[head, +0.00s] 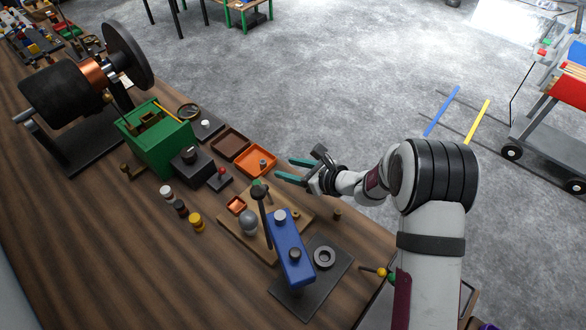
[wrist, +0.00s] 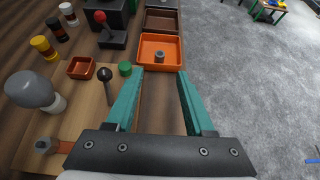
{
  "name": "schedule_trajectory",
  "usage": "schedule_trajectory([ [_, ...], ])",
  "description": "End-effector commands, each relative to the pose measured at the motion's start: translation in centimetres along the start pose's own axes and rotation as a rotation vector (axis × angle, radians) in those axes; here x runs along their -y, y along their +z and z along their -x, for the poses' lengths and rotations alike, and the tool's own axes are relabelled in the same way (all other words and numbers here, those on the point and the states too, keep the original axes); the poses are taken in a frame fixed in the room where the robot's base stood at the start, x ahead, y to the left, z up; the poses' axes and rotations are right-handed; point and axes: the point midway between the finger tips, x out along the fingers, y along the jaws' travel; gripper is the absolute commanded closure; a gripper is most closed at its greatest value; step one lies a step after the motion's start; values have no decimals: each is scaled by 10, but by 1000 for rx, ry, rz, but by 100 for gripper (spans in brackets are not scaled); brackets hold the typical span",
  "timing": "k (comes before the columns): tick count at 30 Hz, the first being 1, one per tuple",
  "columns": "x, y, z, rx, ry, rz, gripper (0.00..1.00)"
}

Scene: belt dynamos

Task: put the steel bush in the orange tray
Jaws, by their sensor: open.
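The orange tray (head: 250,170) lies near the table's far edge, and it also shows in the wrist view (wrist: 143,60). A small grey cylinder that looks like the steel bush (wrist: 159,57) stands inside the tray, toward its near side; it shows small in the head view (head: 263,161). My gripper (head: 284,168) is open and empty beside the tray, its teal fingers pointing toward it. In the wrist view the fingertips (wrist: 162,73) are spread apart, just short of the tray, with nothing between them.
A brown tray (head: 230,136) adjoins the orange one. A red-knobbed switch (head: 221,175), a small orange dish (head: 237,205), a grey bulb (head: 248,222) and a blue lever device (head: 290,248) stand nearby. A green box (head: 160,145) is farther left.

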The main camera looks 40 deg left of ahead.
Motion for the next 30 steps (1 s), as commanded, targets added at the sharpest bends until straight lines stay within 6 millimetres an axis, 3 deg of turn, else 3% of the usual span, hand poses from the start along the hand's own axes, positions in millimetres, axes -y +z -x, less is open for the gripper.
schedule_trajectory([
  [5,0,1,6,0,2,6,47],
  [8,-1,21,33,5,24,87,47],
  [11,-18,54,105,-22,88,299,47],
  [12,-33,62,142,-54,125,407,47],
  [14,-60,62,197,-128,181,564,47],
  [15,-81,56,233,-194,222,662,47],
  [18,-133,23,312,-403,325,856,47],
  [21,-175,-15,367,-609,419,956,47],
  [25,-202,-44,405,-770,494,996,47],
  [30,-208,-51,413,-806,516,1001,47],
])
